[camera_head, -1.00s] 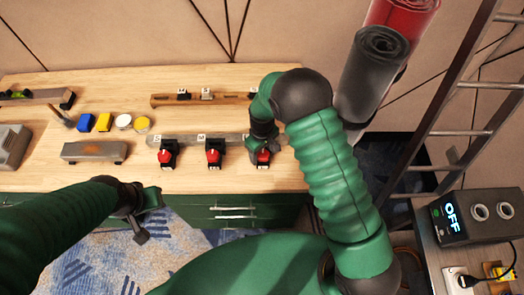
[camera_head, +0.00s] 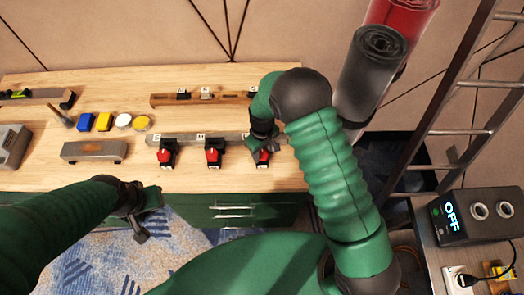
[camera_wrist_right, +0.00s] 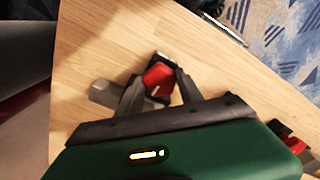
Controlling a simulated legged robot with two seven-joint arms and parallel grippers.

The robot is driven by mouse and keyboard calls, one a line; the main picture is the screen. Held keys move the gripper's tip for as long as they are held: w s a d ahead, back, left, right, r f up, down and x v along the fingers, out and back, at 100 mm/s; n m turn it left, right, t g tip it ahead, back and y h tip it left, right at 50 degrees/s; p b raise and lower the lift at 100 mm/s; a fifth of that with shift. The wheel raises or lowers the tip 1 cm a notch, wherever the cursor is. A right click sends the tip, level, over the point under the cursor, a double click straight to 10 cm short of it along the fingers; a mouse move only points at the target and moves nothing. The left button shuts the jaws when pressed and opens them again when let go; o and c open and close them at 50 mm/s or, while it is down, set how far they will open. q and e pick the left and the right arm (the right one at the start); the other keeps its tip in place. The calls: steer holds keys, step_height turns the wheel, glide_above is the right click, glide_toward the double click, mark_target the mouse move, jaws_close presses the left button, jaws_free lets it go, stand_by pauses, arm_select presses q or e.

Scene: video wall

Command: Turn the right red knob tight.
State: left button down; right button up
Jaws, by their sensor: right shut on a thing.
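The right red knob (camera_head: 263,156) sits at the right end of a grey rail (camera_head: 232,139) on the wooden workbench, partly hidden by my right gripper (camera_head: 264,148). In the right wrist view the red knob (camera_wrist_right: 159,80) lies between the two dark fingers of my right gripper (camera_wrist_right: 160,88), which is shut on it. A pale mark shows on the knob. My left gripper (camera_head: 147,215) hangs in front of the bench edge, away from the knobs; its jaw opening is not clear.
Two more red knobs, the middle one (camera_head: 213,156) and the left one (camera_head: 165,156), stand on the same rail. A wooden rail (camera_head: 205,98) lies behind. A ladder (camera_head: 450,120) and rolled material (camera_head: 370,75) stand at right.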

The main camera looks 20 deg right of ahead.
steer(key=m, duration=0.5)
steer(key=shift+w+r, duration=0.1)
steer(key=m, duration=0.4)
steer(key=shift+p, duration=0.35)
steer(key=m, duration=0.5)
steer(key=shift+p, duration=0.35)
steer(key=m+p, duration=0.1)
steer(key=m, duration=0.4)
steer(key=shift+w, duration=0.1)
steer(key=o, duration=1.1)
steer(key=shift+o, duration=1.2)
